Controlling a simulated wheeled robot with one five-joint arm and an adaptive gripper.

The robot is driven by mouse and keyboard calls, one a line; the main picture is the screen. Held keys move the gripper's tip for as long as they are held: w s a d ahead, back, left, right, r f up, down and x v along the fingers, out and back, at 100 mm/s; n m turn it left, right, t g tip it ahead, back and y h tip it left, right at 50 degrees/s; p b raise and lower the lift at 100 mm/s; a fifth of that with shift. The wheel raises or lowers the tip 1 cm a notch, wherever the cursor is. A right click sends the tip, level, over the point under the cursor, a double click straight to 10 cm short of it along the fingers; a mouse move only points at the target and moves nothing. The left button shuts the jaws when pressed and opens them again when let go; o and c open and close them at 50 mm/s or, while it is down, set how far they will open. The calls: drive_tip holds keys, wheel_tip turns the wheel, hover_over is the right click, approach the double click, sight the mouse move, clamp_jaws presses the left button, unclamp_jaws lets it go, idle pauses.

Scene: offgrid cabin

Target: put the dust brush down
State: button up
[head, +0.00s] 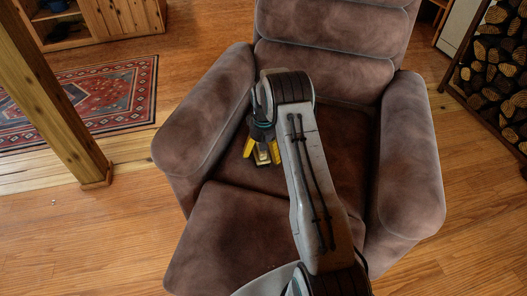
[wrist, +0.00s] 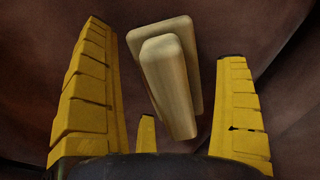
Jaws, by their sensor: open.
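The dust brush (wrist: 170,75) shows in the wrist view as a pale wooden handle over a flat wooden block. It is on the brown seat of the armchair (head: 340,160), between my gripper's spread yellow fingers, with gaps on both sides. My gripper (wrist: 170,105) is open and apart from the brush. In the head view, my gripper (head: 262,154) is over the left part of the seat, pointing down. I cannot make out the brush there; my gripper and arm cover that spot. The bristles are not visible.
The armrests (head: 208,115) rise on both sides of the seat, with the backrest (head: 325,70) behind. A wooden post (head: 50,95) and a patterned rug (head: 100,100) are at the left. A firewood rack (head: 495,70) is at the right. The seat right of my arm is clear.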

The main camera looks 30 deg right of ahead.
wheel_tip(320, 180, up, 12)
drive_tip(key=p, duration=0.3)
drive_tip(key=shift+a+r+p, duration=0.1)
drive_tip(key=shift+r+p, duration=0.1)
drive_tip(key=shift+p, duration=0.15)
drive_tip(key=s+a+r+n+t, duration=0.1)
drive_tip(key=s+a+r, duration=0.3)
drive_tip(key=s+r, duration=0.35)
drive_tip(key=s+a+r, duration=0.4)
drive_tip(key=s+r, duration=0.3)
drive_tip(key=r, duration=0.1)
drive_tip(key=s+a+n+t, duration=0.1)
drive_tip(key=s+a, duration=0.3)
drive_tip(key=s, duration=1.4)
drive_tip(key=shift+s+a+r, duration=0.2)
drive_tip(key=shift+r, duration=0.15)
drive_tip(key=shift+r, duration=0.1)
